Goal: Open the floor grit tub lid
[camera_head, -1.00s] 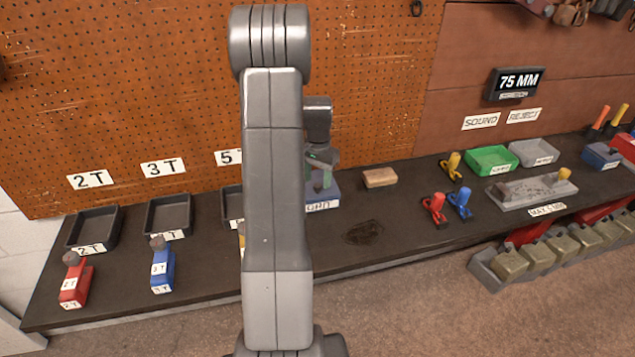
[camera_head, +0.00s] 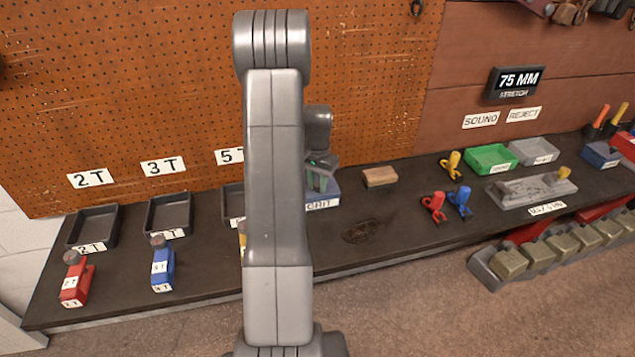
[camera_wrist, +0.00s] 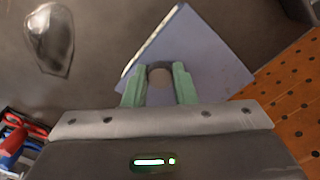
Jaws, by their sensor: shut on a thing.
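The blue-grey grit tub (camera_head: 322,203) stands on the bench, its front label reading GRIT, partly hidden behind my arm. In the wrist view its flat blue-grey lid (camera_wrist: 205,55) lies below my gripper, turned at an angle. My gripper (camera_wrist: 160,80) has its green fingers on either side of a small round knob (camera_wrist: 160,74) on the lid and is shut on it. In the head view my gripper (camera_head: 320,178) is at the top of the tub. Whether the lid is raised off the tub cannot be told.
A tan block (camera_head: 380,177) sits right of the tub, with a dark patch (camera_head: 362,231) on the bench in front. Red (camera_head: 434,206) and blue (camera_head: 460,201) clamps lie farther right. Black trays (camera_head: 168,213) stand left. The pegboard (camera_head: 130,100) rises behind.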

